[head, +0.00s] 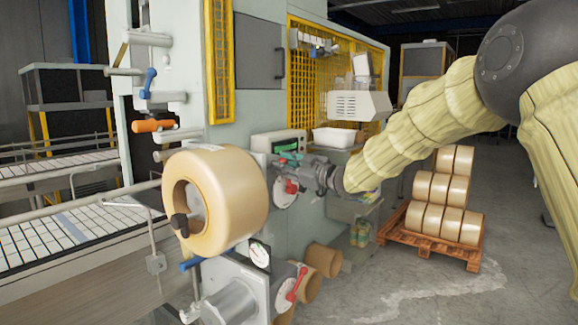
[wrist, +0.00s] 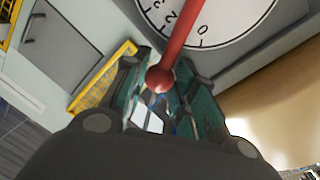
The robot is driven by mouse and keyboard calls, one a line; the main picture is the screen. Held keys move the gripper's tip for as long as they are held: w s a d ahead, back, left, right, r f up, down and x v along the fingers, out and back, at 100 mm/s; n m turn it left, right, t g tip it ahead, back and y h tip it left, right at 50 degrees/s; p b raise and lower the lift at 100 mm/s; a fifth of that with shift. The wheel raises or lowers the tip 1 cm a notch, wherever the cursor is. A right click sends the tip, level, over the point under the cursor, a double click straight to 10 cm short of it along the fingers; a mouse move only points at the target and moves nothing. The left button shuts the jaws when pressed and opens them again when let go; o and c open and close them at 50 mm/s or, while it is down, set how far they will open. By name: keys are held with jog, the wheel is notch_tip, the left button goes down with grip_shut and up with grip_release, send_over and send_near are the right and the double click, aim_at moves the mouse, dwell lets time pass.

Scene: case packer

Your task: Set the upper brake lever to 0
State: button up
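The upper brake lever (wrist: 183,42) is a red rod with a ball knob (wrist: 160,79), set over a white numbered dial (wrist: 235,15). In the wrist view the rod crosses the scale between the 0 and the 2, hiding the marks there. My gripper (wrist: 161,92) has its teal-padded fingers apart, with the knob showing between them; I cannot tell whether either pad touches it. In the head view my gripper (head: 287,158) is at the machine's front, just above the red lever (head: 291,186) and its partly hidden dial (head: 282,198).
A large tan tape roll (head: 237,200) sits close left of my gripper. A lower red lever (head: 297,283) and a gauge (head: 259,253) are below. A printer-like box (head: 358,105) and white bin (head: 334,137) are behind. A pallet of rolls (head: 428,237) stands right, with open floor before it.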

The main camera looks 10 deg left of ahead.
jog(key=o, duration=0.4)
jog(key=shift+c, duration=0.2)
jog(key=v, duration=1.2)
jog(key=shift+c, duration=0.2)
